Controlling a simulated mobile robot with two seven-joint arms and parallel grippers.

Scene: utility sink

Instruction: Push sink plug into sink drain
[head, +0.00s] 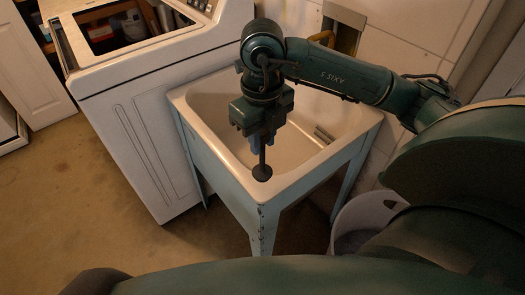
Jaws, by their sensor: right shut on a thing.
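A dark round sink plug (262,172) hangs from a short stem below my right gripper (262,140). My right gripper points down and is shut on the plug's stem. In the picture the plug overlaps the front rim of the sink (225,160). It appears to be above the rim or the front part of the basin; I cannot tell its exact height. The sink is a cream basin on a pale blue metal stand. The drain is not visible; the gripper and the front wall hide part of the basin floor. My left gripper is not in view.
A white washing machine (140,130) stands close at the sink's left. A white round basket (363,215) stands on the floor at the sink's right. Open brown floor (60,200) lies at the left.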

